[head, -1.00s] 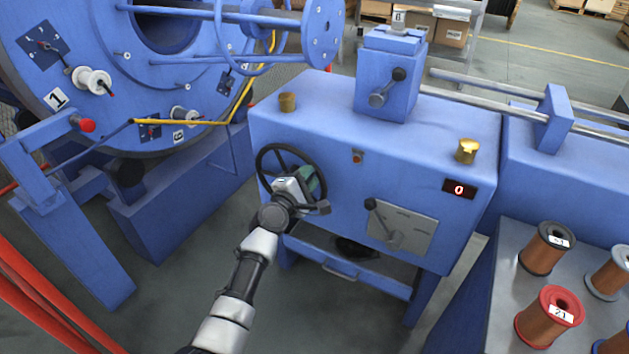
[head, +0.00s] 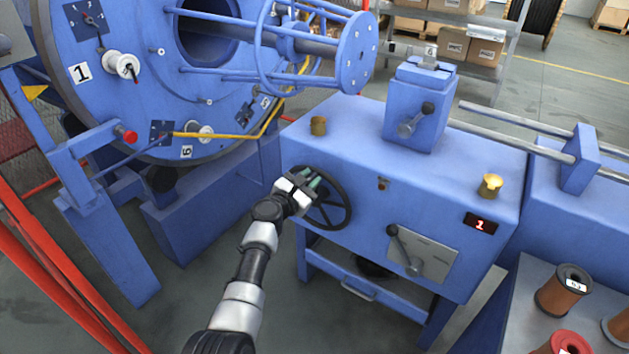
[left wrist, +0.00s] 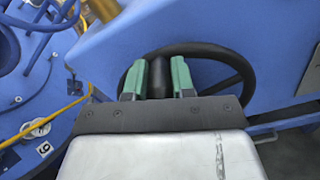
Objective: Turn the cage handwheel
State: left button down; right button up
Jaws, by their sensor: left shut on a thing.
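The black cage handwheel (head: 345,213) is on the front face of the blue machine cabinet (head: 400,160). My left gripper (head: 312,183) is at the wheel's upper left rim. In the left wrist view, its green fingers (left wrist: 158,80) are shut on a black upright handle (left wrist: 157,76), with the wheel's rim (left wrist: 215,57) behind it. The blue cage disc (head: 110,110) stands at the left, with white bobbins (head: 121,64) and number plates on its face. A small display (head: 481,224) on the cabinet reads 1. My right gripper is not in view.
A lever on a grey plate (head: 425,254) is to the right of the wheel. A red-knobbed blue post (head: 90,145) and red rails (head: 45,270) stand at the left. A metal table (head: 530,285) with spools is at the lower right.

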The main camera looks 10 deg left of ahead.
pick_arm(q)
jog(key=shift+w+a+n, duration=0.1)
jog(key=shift+a+n, duration=0.2)
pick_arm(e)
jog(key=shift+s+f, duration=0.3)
pick_arm(q)
jog(key=c, duration=0.9)
grip_release()
jog(key=shift+c, duration=0.2)
jog(key=shift+s+a, duration=0.1)
jog(key=shift+s, duration=0.25)
jog(key=p+v, duration=0.2)
jog(key=v, duration=0.8)
jog(key=shift+p, duration=0.35)
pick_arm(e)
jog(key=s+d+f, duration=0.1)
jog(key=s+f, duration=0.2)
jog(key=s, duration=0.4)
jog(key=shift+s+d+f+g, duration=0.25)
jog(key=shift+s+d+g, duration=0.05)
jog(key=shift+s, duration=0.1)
